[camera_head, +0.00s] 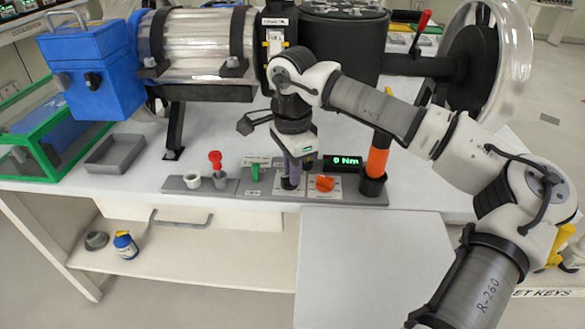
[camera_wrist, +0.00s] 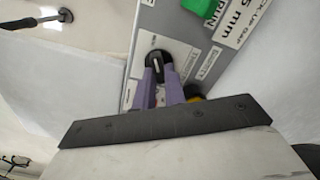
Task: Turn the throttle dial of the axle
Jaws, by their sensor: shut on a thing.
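The control panel (camera_head: 262,188) lies along the front of the white bench. My gripper (camera_head: 290,178) points down at its middle, between a green knob (camera_head: 255,172) and an orange knob (camera_head: 325,183). In the wrist view, the purple fingers of my gripper (camera_wrist: 162,80) are shut on a dark round dial (camera_wrist: 156,60) on a pale plate. I take this to be the throttle dial; the label beside it is hard to read. The fingers hide much of the dial, so its pointer direction cannot be told. The green knob also shows in the wrist view (camera_wrist: 198,6).
A display (camera_head: 346,162) reads 0 Nm behind the orange knob. An orange-handled tool (camera_head: 377,160) stands in a dark holder at right. A red-topped piece (camera_head: 215,160) and a grey tray (camera_head: 115,153) are at left. A large wheel (camera_head: 478,70) stands behind my arm.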

